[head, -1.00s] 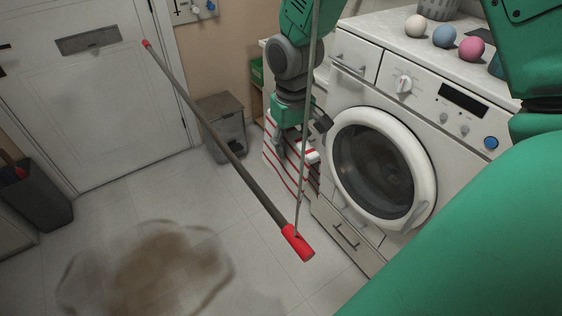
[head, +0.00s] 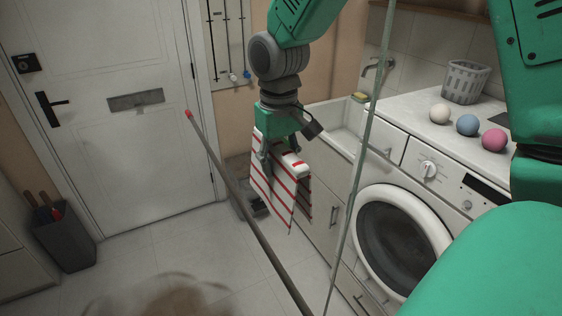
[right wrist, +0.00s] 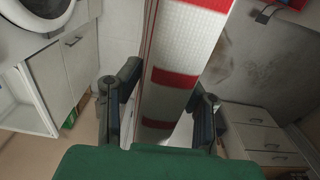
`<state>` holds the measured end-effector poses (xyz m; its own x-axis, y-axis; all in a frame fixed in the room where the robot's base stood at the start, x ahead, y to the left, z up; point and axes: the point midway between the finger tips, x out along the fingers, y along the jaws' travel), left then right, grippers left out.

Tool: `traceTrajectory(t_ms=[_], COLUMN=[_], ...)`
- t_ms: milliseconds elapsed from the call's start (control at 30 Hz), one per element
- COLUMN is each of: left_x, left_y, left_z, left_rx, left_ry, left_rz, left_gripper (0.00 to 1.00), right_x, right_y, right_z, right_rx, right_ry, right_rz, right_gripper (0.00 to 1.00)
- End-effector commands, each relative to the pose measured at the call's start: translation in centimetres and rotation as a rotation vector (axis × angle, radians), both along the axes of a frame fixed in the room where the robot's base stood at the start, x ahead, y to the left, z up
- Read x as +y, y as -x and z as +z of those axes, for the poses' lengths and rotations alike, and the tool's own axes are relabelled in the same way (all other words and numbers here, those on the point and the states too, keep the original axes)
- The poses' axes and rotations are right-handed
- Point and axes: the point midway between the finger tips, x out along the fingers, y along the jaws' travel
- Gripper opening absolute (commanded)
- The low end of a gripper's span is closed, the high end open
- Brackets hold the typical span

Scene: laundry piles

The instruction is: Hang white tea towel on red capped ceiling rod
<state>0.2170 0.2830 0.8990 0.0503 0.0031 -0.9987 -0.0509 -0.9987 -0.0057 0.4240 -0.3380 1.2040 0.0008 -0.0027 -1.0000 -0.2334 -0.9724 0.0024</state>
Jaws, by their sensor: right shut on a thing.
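My right gripper (head: 279,158) is shut on the white tea towel (head: 272,188) with red stripes, which hangs folded below it. In the right wrist view, the towel (right wrist: 188,50) passes between the two fingers (right wrist: 160,115). The ceiling rod (head: 237,197) is a dark pole slanting from a red cap (head: 188,114) at its far end down to the bottom edge. Its near end is out of view. The towel appears beside the rod, to its right; the distance between them is unclear. My left gripper is not in view.
A thin cord (head: 365,150) runs down right of the gripper. The washing machine (head: 385,195) stands at right, with dryer balls (head: 467,124) and a grey basket (head: 465,82) on top. A white door (head: 110,150) and a dark bin (head: 66,238) are at left.

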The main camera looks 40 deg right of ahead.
Motion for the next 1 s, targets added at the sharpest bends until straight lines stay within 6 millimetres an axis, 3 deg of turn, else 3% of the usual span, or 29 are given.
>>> traceTrajectory(t_ms=[867, 1000], left_x=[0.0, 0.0], left_y=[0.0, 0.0], left_z=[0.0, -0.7], left_rx=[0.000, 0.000], left_ry=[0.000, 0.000], left_rz=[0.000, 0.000], left_gripper=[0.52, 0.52], right_x=[7.0, 7.0], right_y=[-1.6, -1.6], right_z=[0.0, -1.3], right_rx=[-0.001, 0.001], right_ry=[0.001, 0.001], right_rz=[0.002, 0.000], right_gripper=[0.01, 0.01])
